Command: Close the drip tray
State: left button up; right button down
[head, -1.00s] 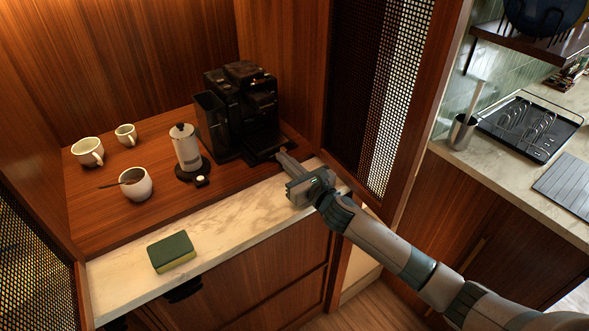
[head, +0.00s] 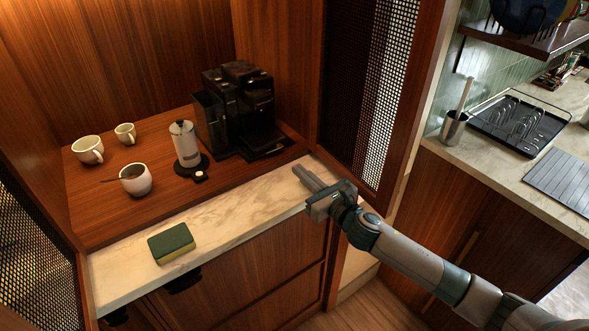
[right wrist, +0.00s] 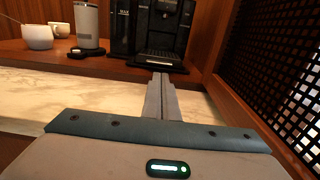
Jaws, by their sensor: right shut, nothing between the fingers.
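The black coffee machine (head: 238,105) stands at the back right of the wooden counter; it also shows in the right wrist view (right wrist: 160,28). Its dark drip tray (head: 266,147) lies low at the machine's front, and it shows in the right wrist view (right wrist: 158,58) just beyond the fingertips. I cannot tell exactly how far the tray sticks out. My right gripper (head: 298,171) is shut and empty over the marble strip, in front of the tray and apart from it. In the right wrist view its fingers (right wrist: 161,78) point at the tray. My left gripper is not in view.
A green and yellow sponge (head: 172,243) lies on the marble edge (head: 235,213). A mesh panel (head: 365,90) rises to the right of the gripper.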

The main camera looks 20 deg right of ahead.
jog(key=v, duration=0.3)
jog(key=shift+s+d+f+b, duration=0.1)
jog(key=shift+s+d+b, duration=0.05)
jog(key=shift+s+b, duration=0.25)
jog(key=shift+s+d, duration=0.1)
jog(key=shift+s, duration=0.2)
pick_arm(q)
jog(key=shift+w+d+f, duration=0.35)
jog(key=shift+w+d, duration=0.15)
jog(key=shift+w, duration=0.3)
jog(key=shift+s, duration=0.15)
